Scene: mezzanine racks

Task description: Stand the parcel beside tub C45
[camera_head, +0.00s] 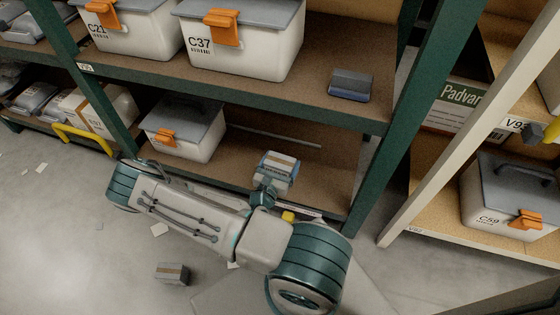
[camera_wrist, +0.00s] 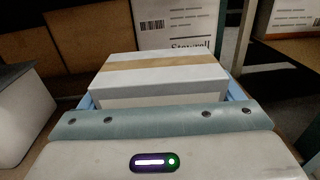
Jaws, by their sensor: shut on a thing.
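The parcel (camera_head: 280,160), a pale box with a tan tape strip, is held in my gripper (camera_head: 271,182) in the head view. In the wrist view the parcel (camera_wrist: 160,72) sits between light blue fingers, which are shut on it. It is at the lower shelf bay, to the right of a white tub (camera_head: 190,140) with a grey lid and orange latch. The parcel and this tub are apart. No C45 label is readable on it. A grey-lidded tub (camera_wrist: 25,100) also shows at the left of the wrist view. The parcel's underside is hidden.
The lower shelf (camera_head: 325,178) has bare board around the parcel. Above it, the upper shelf (camera_head: 290,88) holds tubs C21 (camera_head: 125,35) and C37 (camera_head: 240,48) and a blue-grey item (camera_head: 350,86). A green upright (camera_head: 385,125) stands right. A small box (camera_head: 172,273) lies on the floor.

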